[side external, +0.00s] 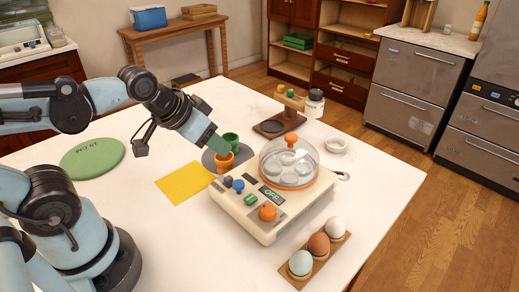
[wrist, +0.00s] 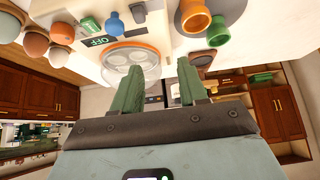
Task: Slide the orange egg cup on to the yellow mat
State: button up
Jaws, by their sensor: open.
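The orange egg cup (side external: 224,163) stands upright on a dark grey round mat (side external: 209,161), beside a green egg cup (side external: 231,141). The yellow mat (side external: 183,184) lies flat and bare on the white table, left of and nearer than the grey mat. My gripper (side external: 214,149) has green fingers and appears close to the orange cup in the side view. In the wrist view my gripper (wrist: 158,67) is open with nothing between its fingers. There the orange egg cup (wrist: 194,17) and the green egg cup (wrist: 217,32) lie outside the fingers, at upper right.
An egg cooker (side external: 265,195) with a clear lid stands right of the cups. A wooden holder (side external: 322,256) with three eggs is at the front. A green round mat (side external: 92,158) lies at left. A wooden stand (side external: 280,123) and white jar (side external: 314,103) are behind.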

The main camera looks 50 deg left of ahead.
jog(key=o, duration=0.4)
jog(key=shift+w+a, duration=0.1)
jog(key=m+g, duration=0.2)
jog(key=g, duration=0.4)
send_over(224, 160)
jog(key=s, duration=0.2)
jog(key=shift+s+d+f, duration=0.1)
jog(key=shift+d+f, duration=0.25)
jog(key=shift+f, duration=0.35)
jog(key=shift+f, duration=0.1)
jog(key=shift+w+d+f, duration=0.1)
jog(key=shift+w+f, duration=0.15)
jog(key=shift+f, duration=1.7)
jog(key=shift+w+d+f, duration=0.1)
jog(key=shift+w+f, duration=0.1)
jog(key=shift+f, duration=1.8)
jog(key=shift+w+f, duration=0.25)
jog(key=shift+f, duration=1.7)
jog(key=c, duration=0.8)
